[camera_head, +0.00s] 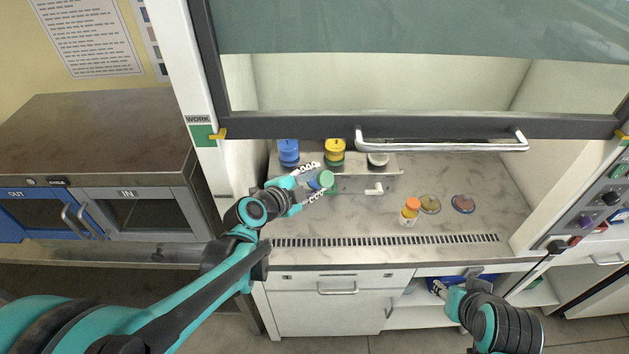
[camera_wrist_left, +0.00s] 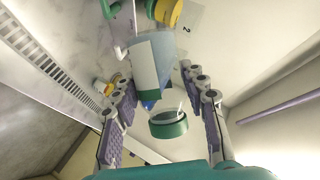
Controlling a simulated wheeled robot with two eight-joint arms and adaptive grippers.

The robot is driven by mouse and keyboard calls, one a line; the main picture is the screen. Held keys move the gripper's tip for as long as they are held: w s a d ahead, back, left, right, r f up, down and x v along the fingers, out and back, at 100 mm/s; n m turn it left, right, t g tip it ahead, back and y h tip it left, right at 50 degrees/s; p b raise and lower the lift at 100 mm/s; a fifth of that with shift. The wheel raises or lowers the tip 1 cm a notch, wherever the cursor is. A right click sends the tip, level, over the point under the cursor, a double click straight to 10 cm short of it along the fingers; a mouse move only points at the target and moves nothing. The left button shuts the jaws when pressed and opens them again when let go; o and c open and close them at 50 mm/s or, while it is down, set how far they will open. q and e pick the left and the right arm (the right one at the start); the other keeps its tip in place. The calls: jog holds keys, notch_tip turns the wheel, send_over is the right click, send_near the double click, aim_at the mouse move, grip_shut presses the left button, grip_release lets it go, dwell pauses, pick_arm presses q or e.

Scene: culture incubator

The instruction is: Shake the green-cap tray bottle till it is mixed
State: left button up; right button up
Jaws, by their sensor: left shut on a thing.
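The green-cap bottle (camera_head: 326,178) is between the fingers of my left gripper (camera_head: 316,181), above the bench inside the cabinet. My left gripper is shut on it. In the left wrist view the green cap (camera_wrist_left: 167,124) faces my palm, and the pale body with a white and green label (camera_wrist_left: 145,75) points away, tilted. My left gripper's purple-padded fingers (camera_wrist_left: 160,118) stand on either side. I cannot tell how well the contents are mixed. My right gripper (camera_head: 438,288) is low in front of the cabinet, and its jaws are too small to read.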

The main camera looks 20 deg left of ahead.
pick_arm(q)
jog(key=n, duration=0.6)
jog(key=shift+n, duration=0.3)
jog(key=n, duration=0.5)
